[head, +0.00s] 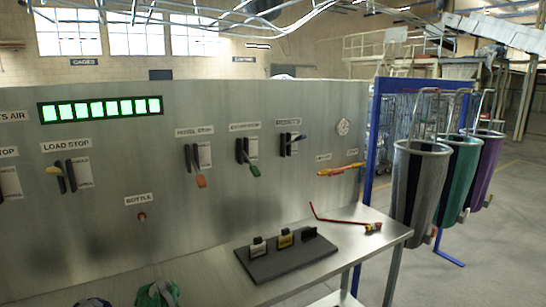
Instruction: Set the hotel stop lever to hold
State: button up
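The hotel stop lever (201,181) has an orange-red handle that points down and slightly right. It is mounted on the grey metal panel (100,220), below a label (194,131) that appears to read hotel stop. A small pale plate (205,154) with marks beside the lever slot is too small to read, so I cannot tell which position is hold. My gripper is not in view, and nothing is touching the lever.
A green-handled lever (254,170) points down, a blue-handled lever (300,137) angles up, and the load stop lever (54,171) has a yellow handle. A steel table (375,243) bears a dark block (290,262) and a red rod (345,221). Sling bags (418,190) hang right.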

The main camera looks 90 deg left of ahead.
aim_at(200, 179)
jog(key=l+u, duration=0.15)
jog(key=u, duration=3.45)
jog(key=i+j+u, duration=0.35)
jog(key=i, duration=0.7)
jog(key=i+l+u, duration=0.15)
jog(key=i+u, duration=0.25)
jog(key=i, duration=0.6)
